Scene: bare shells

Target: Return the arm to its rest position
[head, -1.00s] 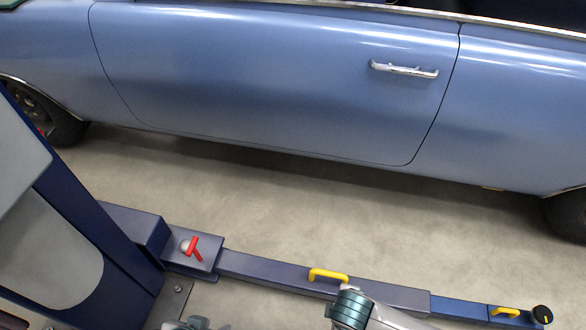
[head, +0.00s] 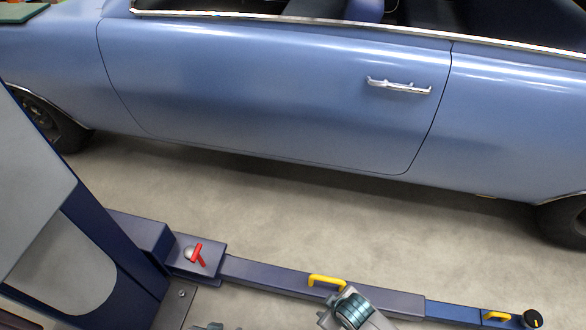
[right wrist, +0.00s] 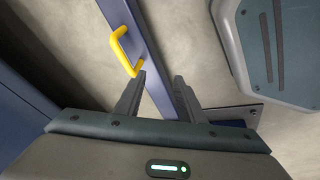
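The blue-grey lift arm (head: 378,298) stretches low across the floor from the post's base to the right, beside the car. It has a yellow handle (head: 327,281) at mid-length, a second yellow handle (head: 496,315) and a round black pad (head: 533,319) at its far end. In the right wrist view, my right gripper (right wrist: 160,78) is open with nothing between its fingers. The yellow handle (right wrist: 121,50) lies just beyond the left finger there, apart or touching I cannot tell.
A blue car (head: 260,95) stands behind the lift arm, its door shut. The blue lift post (head: 105,255) rises at left, with a red lever (head: 198,255) on the arm's base block. Bare concrete (head: 300,205) lies between car and lift arm.

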